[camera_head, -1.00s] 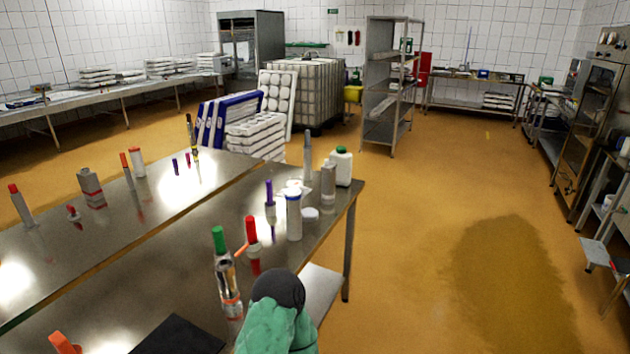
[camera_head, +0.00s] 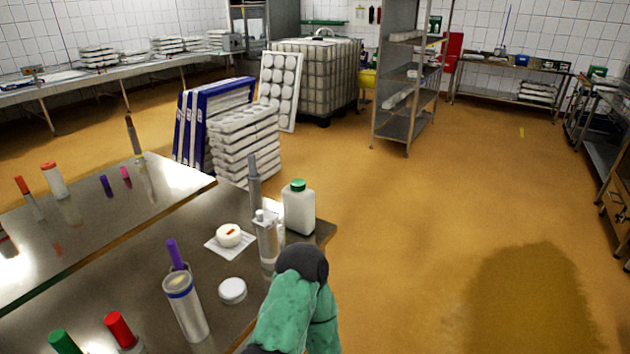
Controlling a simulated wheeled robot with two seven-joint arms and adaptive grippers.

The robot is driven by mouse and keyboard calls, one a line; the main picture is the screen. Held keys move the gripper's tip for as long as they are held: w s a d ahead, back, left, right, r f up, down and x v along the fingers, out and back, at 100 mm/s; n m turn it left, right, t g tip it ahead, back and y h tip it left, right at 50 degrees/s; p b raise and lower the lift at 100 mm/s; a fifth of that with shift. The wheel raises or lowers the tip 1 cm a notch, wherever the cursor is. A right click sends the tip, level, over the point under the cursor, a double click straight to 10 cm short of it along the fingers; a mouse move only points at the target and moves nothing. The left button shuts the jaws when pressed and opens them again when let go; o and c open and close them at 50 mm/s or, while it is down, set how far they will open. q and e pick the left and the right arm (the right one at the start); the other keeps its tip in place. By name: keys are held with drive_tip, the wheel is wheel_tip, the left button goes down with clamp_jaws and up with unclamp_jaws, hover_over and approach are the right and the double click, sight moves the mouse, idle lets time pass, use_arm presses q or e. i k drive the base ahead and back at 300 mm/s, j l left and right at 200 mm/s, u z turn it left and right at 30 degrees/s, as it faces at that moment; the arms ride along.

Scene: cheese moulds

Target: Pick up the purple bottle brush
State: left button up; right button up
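A purple upright item (camera_head: 175,253), which may be the bottle brush, stands on the near steel table behind a clear-and-white cylinder with a blue band (camera_head: 185,305). The cylinder hides part of its lower end. A smaller purple item (camera_head: 106,185) stands farther back on the left-hand table, beside a pink one (camera_head: 126,176). A green arm part with a dark rounded end, apparently mine, rises at the bottom centre. No gripper fingers show in the picture.
Red-topped (camera_head: 121,330) and green-topped (camera_head: 64,342) items stand at the front. The floor right of the table is open.

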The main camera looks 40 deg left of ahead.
sight(171, 245)
drive_tip(key=i+u, duration=0.15)
drive_tip(key=i, duration=0.4)
drive_tip(key=i+l+u, duration=0.15)
drive_tip(key=i, duration=0.35)
drive_tip(key=i+l+u, duration=0.15)
drive_tip(key=i, duration=0.4)
drive_tip(key=u, duration=2.2)
